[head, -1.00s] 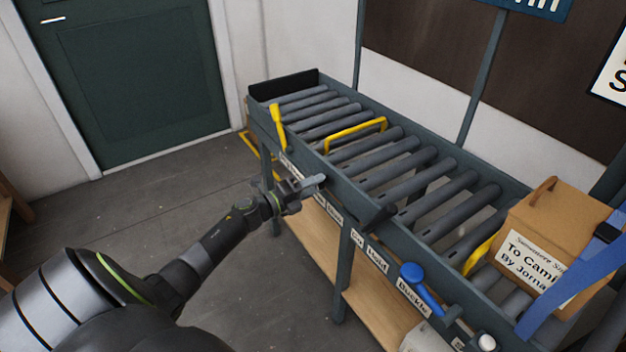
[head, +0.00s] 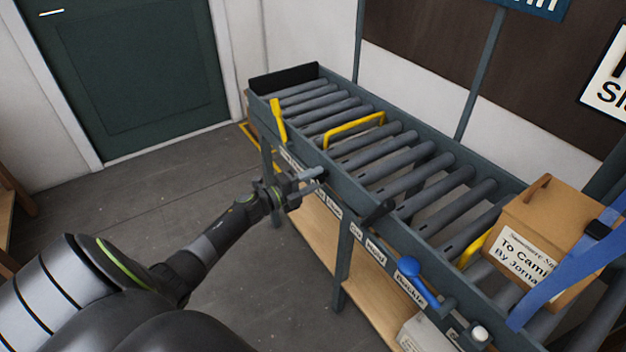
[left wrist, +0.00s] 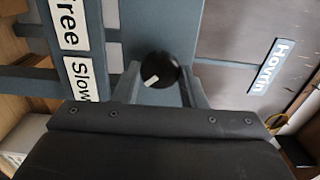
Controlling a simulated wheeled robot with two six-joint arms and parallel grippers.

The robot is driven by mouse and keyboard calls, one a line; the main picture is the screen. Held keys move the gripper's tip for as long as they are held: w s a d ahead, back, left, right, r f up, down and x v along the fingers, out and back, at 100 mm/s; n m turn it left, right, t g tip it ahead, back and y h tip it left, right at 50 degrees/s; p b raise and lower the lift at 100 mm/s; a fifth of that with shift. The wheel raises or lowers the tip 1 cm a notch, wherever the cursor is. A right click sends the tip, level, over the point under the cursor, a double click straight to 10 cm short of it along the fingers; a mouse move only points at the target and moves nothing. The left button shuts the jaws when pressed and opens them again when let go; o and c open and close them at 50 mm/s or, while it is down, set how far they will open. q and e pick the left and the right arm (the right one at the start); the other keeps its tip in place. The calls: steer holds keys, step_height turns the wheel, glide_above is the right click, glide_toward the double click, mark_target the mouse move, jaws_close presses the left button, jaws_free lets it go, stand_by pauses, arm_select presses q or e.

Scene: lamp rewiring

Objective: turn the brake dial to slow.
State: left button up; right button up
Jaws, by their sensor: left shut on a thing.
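The brake dial is a round black knob (left wrist: 161,70) with a white pointer mark, seen in the left wrist view on the grey conveyor rail. Its mark points to the lower left, toward the Slow label (left wrist: 83,80); the Free label (left wrist: 69,24) is above that. My left gripper (head: 312,180) is at the conveyor's front rail in the head view. In the left wrist view its grey fingers (left wrist: 160,84) are on either side of the dial, shut on it. In the head view the gripper mostly hides the dial. My right gripper is not in view.
The roller conveyor (head: 345,176) has a yellow hoop (head: 355,130), a yellow lever (head: 277,119), a black handle (head: 377,213) and a blue knob (head: 409,266) along it. A strapped cardboard box (head: 545,225) sits at its right end. The floor at left is clear.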

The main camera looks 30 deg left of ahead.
arm_select(q)
steer(key=o, duration=1)
steer(key=b+v, duration=0.2)
steer(key=v, duration=1.5)
steer(key=shift+s, duration=0.2)
steer(key=shift+a, duration=0.1)
